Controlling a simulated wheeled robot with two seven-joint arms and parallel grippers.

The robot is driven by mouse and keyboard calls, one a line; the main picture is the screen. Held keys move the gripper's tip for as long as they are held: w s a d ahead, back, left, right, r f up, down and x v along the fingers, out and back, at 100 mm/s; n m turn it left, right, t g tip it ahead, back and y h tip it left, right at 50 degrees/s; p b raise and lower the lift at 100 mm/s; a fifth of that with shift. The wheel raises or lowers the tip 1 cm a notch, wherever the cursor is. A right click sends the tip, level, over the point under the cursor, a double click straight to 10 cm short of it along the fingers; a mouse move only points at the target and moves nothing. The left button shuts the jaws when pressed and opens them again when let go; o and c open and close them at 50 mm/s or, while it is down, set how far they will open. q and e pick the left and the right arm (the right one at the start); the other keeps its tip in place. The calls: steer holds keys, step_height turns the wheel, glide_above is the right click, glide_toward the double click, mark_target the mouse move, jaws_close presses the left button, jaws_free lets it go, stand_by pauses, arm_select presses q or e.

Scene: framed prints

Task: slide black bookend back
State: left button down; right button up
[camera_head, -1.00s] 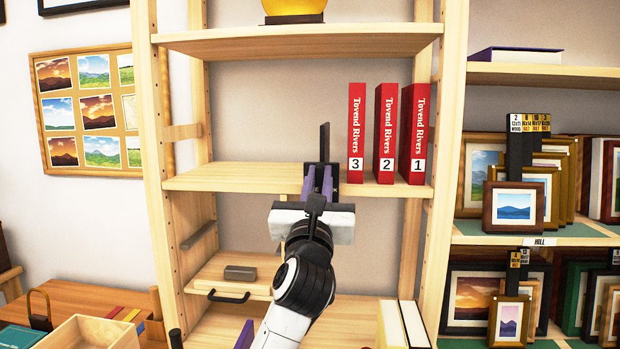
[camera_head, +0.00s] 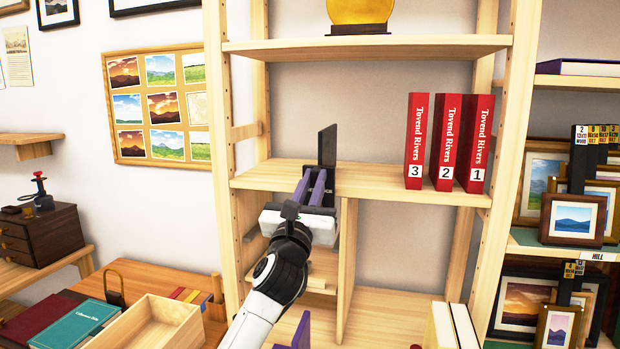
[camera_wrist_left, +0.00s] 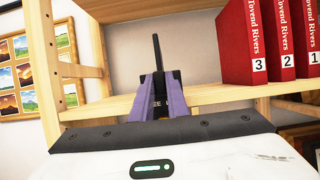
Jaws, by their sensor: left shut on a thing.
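The black bookend (camera_head: 327,146) stands upright on the middle shelf, left of the red books, and its thin plate also shows in the left wrist view (camera_wrist_left: 156,52). My left gripper (camera_head: 318,190) has its purple fingers at the front of the bookend and is shut on its lower part; the fingers show in the left wrist view (camera_wrist_left: 160,96) too. The bookend's base is partly hidden by the fingers. Three red Tovend Rivers books, numbered 3 (camera_head: 416,142), 2 (camera_head: 445,143) and 1 (camera_head: 475,144), stand to the right, apart from the bookend. My right gripper is not clearly seen.
The middle shelf (camera_head: 370,181) is bare between bookend and books. The left shelf post (camera_head: 222,130) stands left of my arm. Framed prints (camera_head: 572,218) fill the right rack. An open wooden box (camera_head: 165,322) sits on the table at lower left.

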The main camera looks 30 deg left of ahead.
arm_select(q)
steer(key=shift+a+f, duration=0.1)
steer(key=shift+a, duration=0.1)
steer(key=c, duration=1.7)
jaws_free()
steer(key=shift+s, duration=0.1)
steer(key=b+v, duration=0.1)
steer(key=v, duration=0.9)
steer(key=shift+s+b, duration=0.15)
steer(key=shift+b, duration=0.2)
